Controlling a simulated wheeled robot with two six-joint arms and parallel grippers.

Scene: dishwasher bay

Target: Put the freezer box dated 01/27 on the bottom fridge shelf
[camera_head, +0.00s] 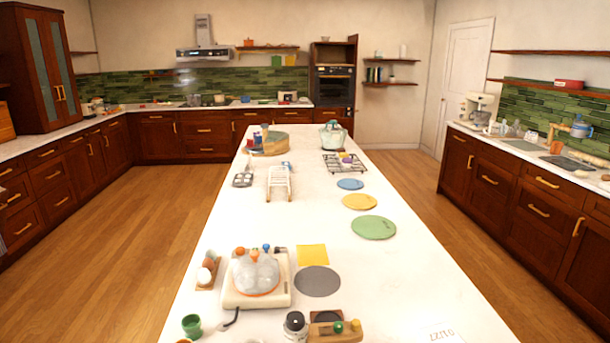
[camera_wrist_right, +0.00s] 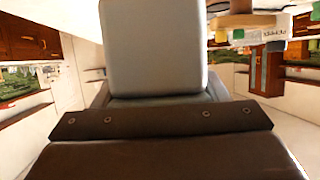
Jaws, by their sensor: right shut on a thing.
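A white surface bearing the date 01/27 (camera_head: 440,333) shows at the bottom edge of the head view, over the near right part of the island. Its outline is faint and cut off. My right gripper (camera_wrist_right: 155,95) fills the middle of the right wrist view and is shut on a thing. A pale grey panel (camera_wrist_right: 155,45) stands beyond its dark crossbar. I cannot tell whether that panel is the held thing or part of the gripper. My left gripper is in neither view. No fridge or fridge shelf can be made out.
The long white island (camera_head: 420,260) carries a cooker-like appliance (camera_head: 257,285), a dark jar (camera_head: 295,325), a green cup (camera_head: 192,325) and several round mats. Its right near part is mostly clear. Wooden floor runs along both sides. A counter with drawers (camera_head: 515,190) stands right.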

